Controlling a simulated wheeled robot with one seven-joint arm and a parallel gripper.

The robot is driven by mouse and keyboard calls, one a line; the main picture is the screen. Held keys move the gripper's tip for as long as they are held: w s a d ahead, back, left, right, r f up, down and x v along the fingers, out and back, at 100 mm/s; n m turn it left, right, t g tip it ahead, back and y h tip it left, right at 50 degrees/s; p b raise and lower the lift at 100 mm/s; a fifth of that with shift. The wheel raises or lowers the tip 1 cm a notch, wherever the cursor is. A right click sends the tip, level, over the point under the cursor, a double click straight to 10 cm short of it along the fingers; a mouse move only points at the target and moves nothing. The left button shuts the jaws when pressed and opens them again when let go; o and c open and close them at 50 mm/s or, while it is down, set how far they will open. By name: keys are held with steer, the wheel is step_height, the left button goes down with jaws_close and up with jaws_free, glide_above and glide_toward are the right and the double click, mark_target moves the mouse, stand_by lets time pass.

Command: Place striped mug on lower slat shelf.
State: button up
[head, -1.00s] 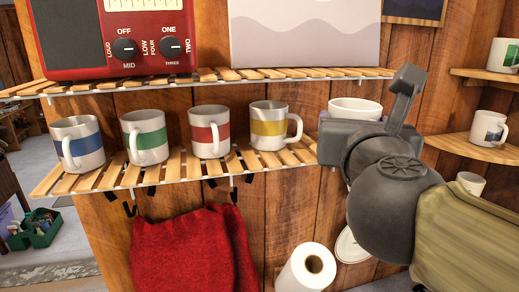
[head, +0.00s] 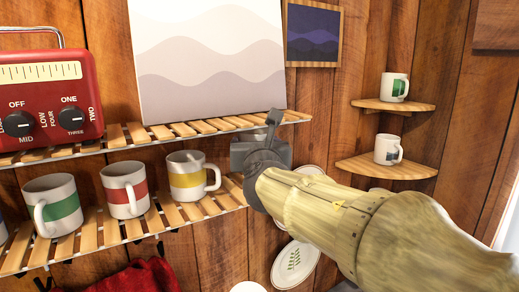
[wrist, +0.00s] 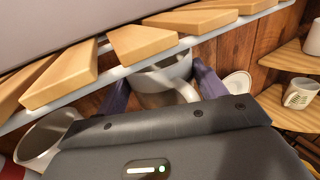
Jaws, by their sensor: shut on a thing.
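My gripper (head: 262,152) is at the right end of the lower slat shelf (head: 138,227), just right of the yellow-striped mug. In the wrist view my gripper (wrist: 163,90) is shut on a white mug (wrist: 168,82), its handle facing the camera. Standing upright on the lower shelf are a green-striped mug (head: 62,207), a red-striped mug (head: 127,190) and a yellow-striped mug (head: 188,177).
The upper slat shelf (head: 222,124) holds a red radio (head: 45,95) and a wavy picture panel (head: 205,60), and limits height above the mugs. Corner shelves (head: 385,168) at right hold two mugs. A plate (head: 295,264) hangs on the wall below.

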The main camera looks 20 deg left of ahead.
steer(key=shift+x, duration=0.95)
steer(key=shift+d, duration=0.1)
steer(key=shift+s, duration=0.1)
steer(key=shift+f+p, duration=0.45)
steer(key=shift+f, duration=1.25)
steer(key=shift+f, duration=0.15)
steer(key=o, duration=1.2)
steer(key=shift+c, duration=0.2)
